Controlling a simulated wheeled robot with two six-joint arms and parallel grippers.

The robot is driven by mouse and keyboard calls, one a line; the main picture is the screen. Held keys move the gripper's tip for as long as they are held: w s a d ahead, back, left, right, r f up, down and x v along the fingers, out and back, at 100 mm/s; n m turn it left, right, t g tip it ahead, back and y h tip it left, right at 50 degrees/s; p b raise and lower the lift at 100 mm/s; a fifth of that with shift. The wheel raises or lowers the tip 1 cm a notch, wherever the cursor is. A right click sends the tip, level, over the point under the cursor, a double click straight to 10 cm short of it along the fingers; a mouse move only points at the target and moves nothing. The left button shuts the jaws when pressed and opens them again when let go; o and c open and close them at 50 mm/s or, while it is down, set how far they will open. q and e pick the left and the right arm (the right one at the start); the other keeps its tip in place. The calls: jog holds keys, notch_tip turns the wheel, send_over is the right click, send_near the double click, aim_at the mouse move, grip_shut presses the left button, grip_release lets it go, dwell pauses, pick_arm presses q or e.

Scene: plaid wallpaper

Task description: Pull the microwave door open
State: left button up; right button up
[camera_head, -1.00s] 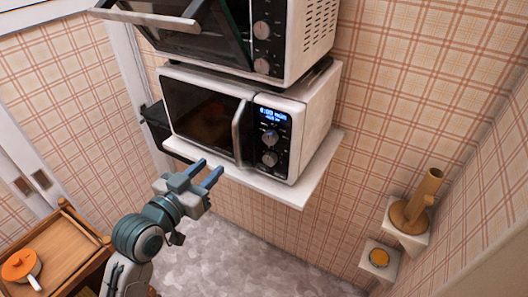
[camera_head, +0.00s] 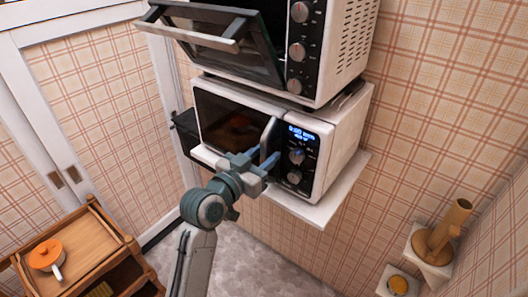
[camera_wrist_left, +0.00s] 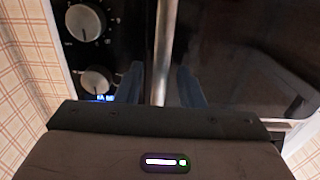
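The white microwave (camera_head: 335,130) sits on a wall shelf, its dark-windowed door (camera_head: 228,118) looking shut. Its upright handle (camera_head: 268,138) is beside the control panel with two knobs and a lit blue display. My left gripper (camera_head: 261,158) is at the lower part of the handle. In the left wrist view, the blue fingers (camera_wrist_left: 164,88) are apart, with the metal handle (camera_wrist_left: 165,45) running between them. I cannot tell whether either finger touches it. My right gripper is out of view.
A toaster oven (camera_head: 335,40) stands above the microwave, its door (camera_head: 215,40) hanging open over the workspace. The white shelf (camera_head: 320,212) juts out below. A wooden cart (camera_head: 85,250) with an orange-lidded pot (camera_head: 46,255) is lower left. Small wall shelves are lower right.

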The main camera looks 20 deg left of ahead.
pick_arm(q)
jog(key=shift+w+d, duration=0.1)
jog(key=shift+w, duration=0.05)
jog(key=shift+c, duration=0.4)
grip_shut()
